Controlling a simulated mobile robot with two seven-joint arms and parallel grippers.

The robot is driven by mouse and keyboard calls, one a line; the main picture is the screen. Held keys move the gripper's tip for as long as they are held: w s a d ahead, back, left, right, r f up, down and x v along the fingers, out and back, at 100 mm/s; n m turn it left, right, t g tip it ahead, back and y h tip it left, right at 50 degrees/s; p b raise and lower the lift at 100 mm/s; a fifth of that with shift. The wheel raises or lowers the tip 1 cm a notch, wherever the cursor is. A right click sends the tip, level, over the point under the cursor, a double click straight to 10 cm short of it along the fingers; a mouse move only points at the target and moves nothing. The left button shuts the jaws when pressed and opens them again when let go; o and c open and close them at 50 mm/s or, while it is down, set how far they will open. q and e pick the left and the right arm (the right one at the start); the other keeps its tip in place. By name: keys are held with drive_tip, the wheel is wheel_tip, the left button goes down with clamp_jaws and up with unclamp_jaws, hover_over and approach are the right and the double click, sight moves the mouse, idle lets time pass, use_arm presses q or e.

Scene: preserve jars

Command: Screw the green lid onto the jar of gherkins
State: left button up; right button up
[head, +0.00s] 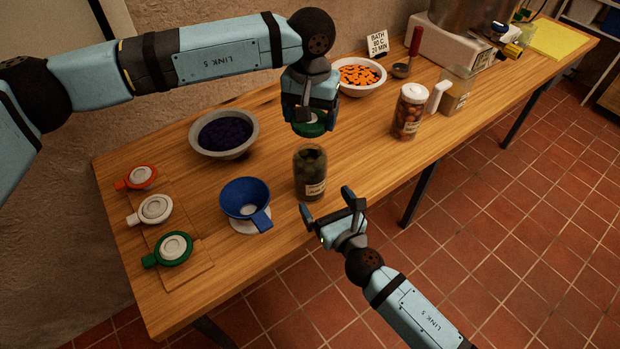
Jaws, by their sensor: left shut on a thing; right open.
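The jar of gherkins (309,170) stands upright and open-topped on the wooden table, with dark green contents and a pale label low on its front. My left gripper (308,112) is shut on a green lid (312,129) and holds it above the jar, a little beyond its mouth in the picture; the lid is apart from the jar. The gripper hides part of the lid. My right gripper (330,207) is open and empty, just in front of the jar's lower part, with its fingers pointing toward the jar. I cannot tell whether it touches the glass.
A blue funnel (245,197) and a bowl of dark berries (224,134) stand left of the jar. A white-lidded jar (409,112) and a bowl of orange slices (360,76) stand to the right.

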sight(311, 151)
drive_tip(key=x, duration=0.8)
drive_tip(key=shift+s, duration=0.1)
drive_tip(key=c, duration=1.1)
use_arm(q)
drive_tip(key=shift+f, duration=2.5)
drive_tip(key=shift+f, duration=0.1)
use_arm(e)
drive_tip(key=shift+f, duration=0.1)
use_arm(q)
drive_tip(key=shift+f, duration=0.8)
drive_tip(key=shift+f, duration=0.55)
use_arm(e)
drive_tip(key=c, duration=0.5)
use_arm(q)
drive_tip(key=m, duration=0.6)
drive_tip(key=shift+m, duration=0.4)
